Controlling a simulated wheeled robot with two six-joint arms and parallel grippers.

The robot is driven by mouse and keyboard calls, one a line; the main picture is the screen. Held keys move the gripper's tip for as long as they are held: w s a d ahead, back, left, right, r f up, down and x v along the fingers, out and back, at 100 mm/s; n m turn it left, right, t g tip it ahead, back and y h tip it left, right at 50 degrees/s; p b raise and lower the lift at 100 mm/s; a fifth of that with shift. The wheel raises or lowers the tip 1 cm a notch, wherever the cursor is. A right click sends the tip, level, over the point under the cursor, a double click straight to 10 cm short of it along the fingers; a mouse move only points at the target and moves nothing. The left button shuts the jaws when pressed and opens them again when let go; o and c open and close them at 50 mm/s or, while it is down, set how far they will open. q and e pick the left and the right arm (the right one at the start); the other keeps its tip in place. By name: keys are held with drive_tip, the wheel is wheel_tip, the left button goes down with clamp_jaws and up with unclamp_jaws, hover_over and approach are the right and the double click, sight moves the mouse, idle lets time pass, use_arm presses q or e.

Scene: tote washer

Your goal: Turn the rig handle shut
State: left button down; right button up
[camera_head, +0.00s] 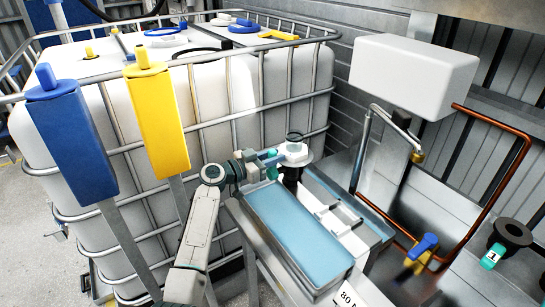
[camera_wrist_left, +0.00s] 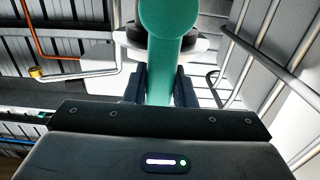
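A teal handle (camera_head: 271,153) sticks out from a white round fitting (camera_head: 295,152) with a dark cap, above the far end of a blue-topped tray. I take it to be the rig handle. In the left wrist view the teal handle (camera_wrist_left: 162,75) comes toward me, with a wide rounded top and a narrower lower part. My left gripper (camera_head: 262,161) reaches it from the left. Its two dark fingers (camera_wrist_left: 161,88) lie on either side of the narrower part and appear to touch it. The fingertips are small and partly hidden in the head view. My right gripper is not in view.
A white caged tank (camera_head: 290,75) stands behind and left of my arm. A blue paddle (camera_head: 70,140) and a yellow paddle (camera_head: 157,120) stand at left. At right are a copper pipe (camera_head: 490,205), a blue-handled valve (camera_head: 425,244) and a white box (camera_head: 412,75).

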use_arm(q)
drive_tip(key=shift+w+a+f+n+b, duration=0.15)
drive_tip(key=shift+w+f+n+b, duration=0.2)
drive_tip(key=shift+b, duration=0.55)
drive_tip(key=shift+a+r+n+b, duration=0.1)
drive_tip(key=shift+r+n+b, duration=0.15)
drive_tip(key=shift+n+b, duration=0.1)
drive_tip(key=c, duration=1.2)
unclamp_jaws()
